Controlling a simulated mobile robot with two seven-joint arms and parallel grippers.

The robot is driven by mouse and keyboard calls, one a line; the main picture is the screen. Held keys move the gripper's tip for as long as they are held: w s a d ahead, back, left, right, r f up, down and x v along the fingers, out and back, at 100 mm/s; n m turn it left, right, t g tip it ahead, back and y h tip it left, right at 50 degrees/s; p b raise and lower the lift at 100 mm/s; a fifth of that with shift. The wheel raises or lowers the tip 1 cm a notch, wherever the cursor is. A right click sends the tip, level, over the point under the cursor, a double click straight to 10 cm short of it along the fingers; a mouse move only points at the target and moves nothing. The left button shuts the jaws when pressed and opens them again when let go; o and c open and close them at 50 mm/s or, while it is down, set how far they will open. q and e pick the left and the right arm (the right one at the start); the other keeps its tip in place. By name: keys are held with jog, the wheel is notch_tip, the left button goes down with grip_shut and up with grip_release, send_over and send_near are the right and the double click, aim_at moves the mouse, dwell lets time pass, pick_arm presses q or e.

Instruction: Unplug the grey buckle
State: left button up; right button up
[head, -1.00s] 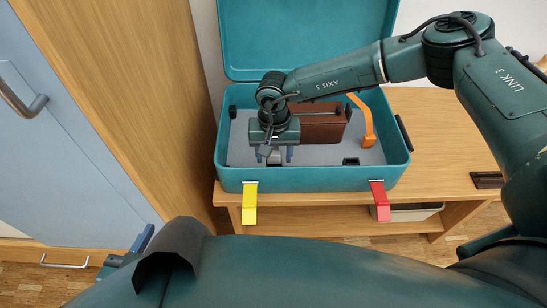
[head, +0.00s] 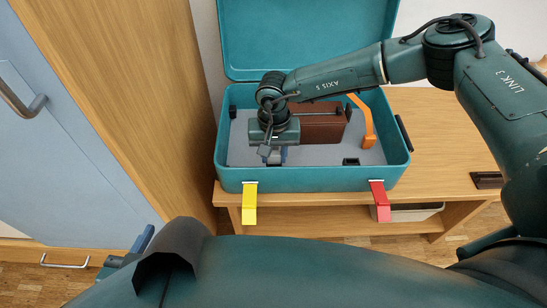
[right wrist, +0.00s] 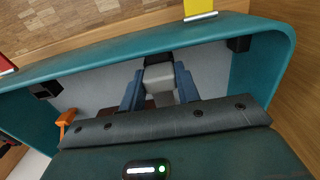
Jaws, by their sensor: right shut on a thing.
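The grey buckle (right wrist: 160,75) sits inside the open teal case, near its front wall. In the right wrist view it is a light grey block between my blue fingers, with a darker piece (right wrist: 158,57) just beyond it. My right gripper (head: 275,157) reaches down into the case and is shut on the buckle; it also shows in the right wrist view (right wrist: 160,88). In the head view the fingers mostly hide the buckle. I cannot tell whether it is still joined to the darker piece. A blue part of my left gripper (head: 143,238) shows at the lower left, largely hidden.
The teal case (head: 310,180) stands on a wooden bench (head: 440,125), lid raised. Inside are a brown box (head: 322,128) and an orange strap (head: 366,120). A yellow latch (head: 249,203) and a red latch (head: 380,203) hang in front. A wooden panel (head: 155,90) is close on the left.

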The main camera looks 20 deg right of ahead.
aim_at(274, 152)
grip_shut()
jog(key=shift+r, duration=0.15)
jog(key=shift+r+p, duration=2.1)
jog(key=shift+r, duration=0.8)
